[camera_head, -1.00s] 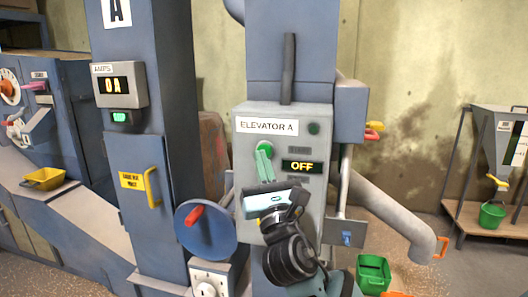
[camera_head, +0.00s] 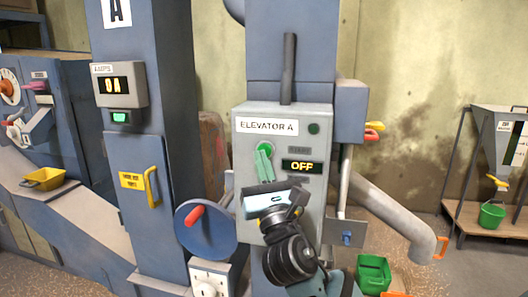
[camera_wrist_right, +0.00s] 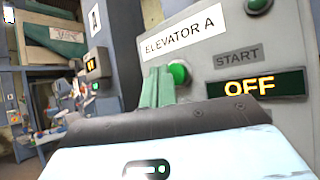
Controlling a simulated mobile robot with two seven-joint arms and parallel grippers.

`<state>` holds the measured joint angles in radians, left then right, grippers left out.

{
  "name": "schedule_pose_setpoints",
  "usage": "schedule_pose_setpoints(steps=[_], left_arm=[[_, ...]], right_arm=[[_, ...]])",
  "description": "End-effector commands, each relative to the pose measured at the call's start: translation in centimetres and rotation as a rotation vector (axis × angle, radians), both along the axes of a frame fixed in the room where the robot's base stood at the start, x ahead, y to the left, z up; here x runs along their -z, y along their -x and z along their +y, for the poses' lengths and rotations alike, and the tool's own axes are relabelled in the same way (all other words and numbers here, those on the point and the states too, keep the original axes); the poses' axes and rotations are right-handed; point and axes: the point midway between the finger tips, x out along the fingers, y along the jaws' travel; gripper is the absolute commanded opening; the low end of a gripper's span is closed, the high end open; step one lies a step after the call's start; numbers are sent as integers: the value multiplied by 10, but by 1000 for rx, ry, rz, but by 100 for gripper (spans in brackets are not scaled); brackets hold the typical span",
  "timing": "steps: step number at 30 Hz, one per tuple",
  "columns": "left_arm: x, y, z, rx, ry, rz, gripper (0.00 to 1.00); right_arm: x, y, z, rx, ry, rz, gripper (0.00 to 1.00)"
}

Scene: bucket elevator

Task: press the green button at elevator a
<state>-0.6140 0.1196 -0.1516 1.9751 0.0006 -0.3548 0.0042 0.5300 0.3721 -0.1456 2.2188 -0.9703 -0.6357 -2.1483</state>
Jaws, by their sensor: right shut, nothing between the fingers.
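The green button (camera_head: 265,147) is on the upper left of the grey control box (camera_head: 318,120) labelled ELEVATOR A. It also shows in the right wrist view (camera_wrist_right: 178,73), beside a START label. The box's display (camera_head: 302,166) reads OFF. My right gripper (camera_head: 262,155) has green fingers that are shut and empty, pointing up just below the button in the head view. In the right wrist view its fingertips (camera_wrist_right: 158,72) overlap the button's left edge. I cannot tell whether they touch it. My left gripper is not in view.
A blue wheel with a red handle (camera_head: 196,215) stands left of the box. A yellow handle (camera_head: 152,186) is on the blue column. A grey pipe (camera_head: 395,212) runs down right. A green bin (camera_head: 373,272) stands on the floor.

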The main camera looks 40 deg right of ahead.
Motion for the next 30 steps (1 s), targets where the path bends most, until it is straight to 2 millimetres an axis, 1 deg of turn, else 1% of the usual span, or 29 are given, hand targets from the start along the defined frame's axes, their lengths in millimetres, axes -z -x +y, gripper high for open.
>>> schedule_pose_setpoints(steps=[16,30], left_arm=[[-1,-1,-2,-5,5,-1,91],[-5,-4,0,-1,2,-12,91]], right_arm=[[0,0,0,0,0,0,0],[0,-6,-7,0,0,0,0]])
